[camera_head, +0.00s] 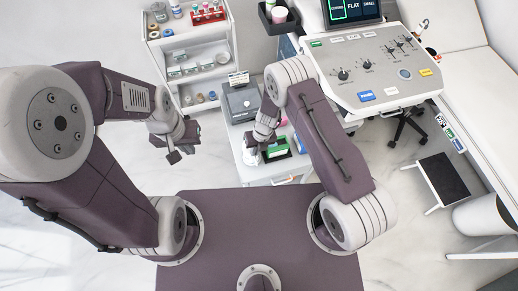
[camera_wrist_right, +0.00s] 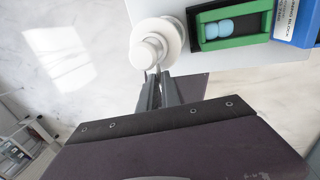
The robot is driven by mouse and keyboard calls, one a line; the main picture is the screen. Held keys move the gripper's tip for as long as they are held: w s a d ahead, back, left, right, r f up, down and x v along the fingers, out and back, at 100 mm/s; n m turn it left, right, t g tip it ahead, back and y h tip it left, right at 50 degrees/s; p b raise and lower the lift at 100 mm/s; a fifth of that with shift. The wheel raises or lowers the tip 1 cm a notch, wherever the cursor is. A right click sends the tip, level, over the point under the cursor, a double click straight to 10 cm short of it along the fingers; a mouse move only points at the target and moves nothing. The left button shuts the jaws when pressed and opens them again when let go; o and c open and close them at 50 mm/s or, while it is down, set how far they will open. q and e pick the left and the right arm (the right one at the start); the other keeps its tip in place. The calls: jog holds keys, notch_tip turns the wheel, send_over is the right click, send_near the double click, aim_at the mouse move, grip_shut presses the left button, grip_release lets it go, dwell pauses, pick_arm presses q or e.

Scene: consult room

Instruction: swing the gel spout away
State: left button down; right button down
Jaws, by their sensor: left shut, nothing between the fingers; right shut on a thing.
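In the right wrist view a white round pump top (camera_wrist_right: 170,32), apparently the gel dispenser's, stands at the edge of a pale surface. Its short white spout (camera_wrist_right: 147,52) points toward my right gripper (camera_wrist_right: 153,76). The fingers are shut on the spout, and their tips partly hide its end. In the head view my right gripper (camera_head: 253,152) is low over the front of the cart, and the gel bottle is too small and covered to make out there. My left gripper (camera_head: 173,156) is shut and empty over the floor to the left.
A green tray (camera_wrist_right: 203,46) with pale blue round items sits right of the pump top, beside a blue box (camera_wrist_right: 292,25). A grey device (camera_head: 242,103) stands behind on the cart. A shelf trolley (camera_head: 195,50) is back left, an ultrasound console (camera_head: 375,72) right.

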dwell(0.4)
jog(key=c, duration=1.6)
grip_release()
jog(key=shift+o, duration=0.2)
notch_tip(320, 180, up, 9)
jog(key=d+p, duration=0.1)
jog(key=shift+w+d, duration=0.2)
jog(key=shift+d, duration=0.1)
